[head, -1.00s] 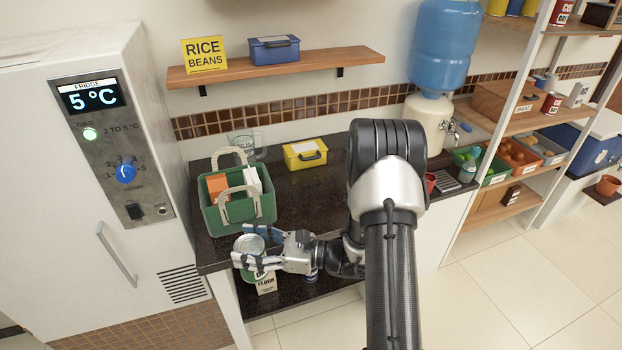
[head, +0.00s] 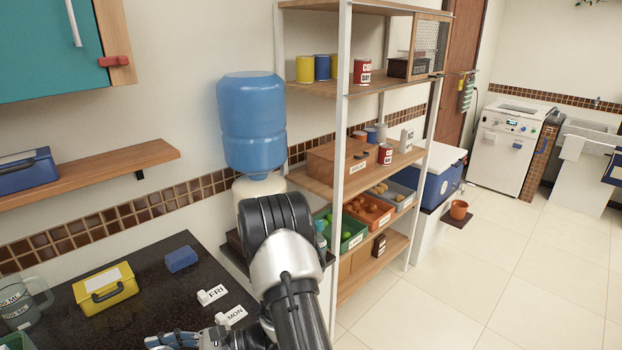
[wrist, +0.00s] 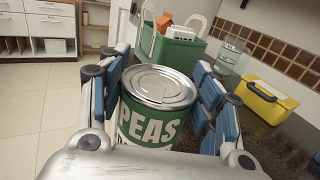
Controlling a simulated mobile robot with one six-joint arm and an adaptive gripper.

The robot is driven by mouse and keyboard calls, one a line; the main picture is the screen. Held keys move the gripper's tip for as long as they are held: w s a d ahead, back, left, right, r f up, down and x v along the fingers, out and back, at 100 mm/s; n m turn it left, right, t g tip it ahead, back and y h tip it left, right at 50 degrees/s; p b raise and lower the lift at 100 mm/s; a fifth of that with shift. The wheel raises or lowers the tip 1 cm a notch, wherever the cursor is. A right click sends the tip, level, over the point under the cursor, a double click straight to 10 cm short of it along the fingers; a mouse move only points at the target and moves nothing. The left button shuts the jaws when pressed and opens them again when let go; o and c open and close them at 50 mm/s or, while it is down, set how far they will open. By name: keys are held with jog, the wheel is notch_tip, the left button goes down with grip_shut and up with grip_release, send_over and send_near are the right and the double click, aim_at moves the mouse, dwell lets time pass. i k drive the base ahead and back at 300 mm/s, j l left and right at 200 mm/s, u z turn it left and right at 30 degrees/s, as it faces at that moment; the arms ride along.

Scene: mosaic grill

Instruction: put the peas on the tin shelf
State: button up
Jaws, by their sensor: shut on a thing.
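A tin with a green label reading PEAS (wrist: 155,105) stands upright between the fingers of my gripper (wrist: 162,85) in the wrist view. My gripper is shut on it, with blue pads on both sides. In the head view my gripper (head: 178,340) shows only in part at the bottom edge, and the peas tin is out of view. A tall white-framed rack (head: 342,150) stands to the right. Its top board (head: 340,90) bears yellow, blue and red tins. Its middle board (head: 325,190) bears a wooden box and smaller tins, including a red one (head: 385,153).
The dark counter (head: 150,310) bears a yellow box (head: 105,288), a blue block (head: 181,259) and FRI and MON blocks. A blue water jug (head: 252,125) stands left of the rack. Lower boards hold produce crates (head: 368,212). The tiled floor (head: 480,270) at right is clear.

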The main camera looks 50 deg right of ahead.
aim_at(377, 82)
jog(key=l, duration=0.65)
jog(key=i+l+z, duration=0.15)
jog(key=l, duration=1.1)
jog(key=i+l+z, duration=0.15)
jog(key=l, duration=0.45)
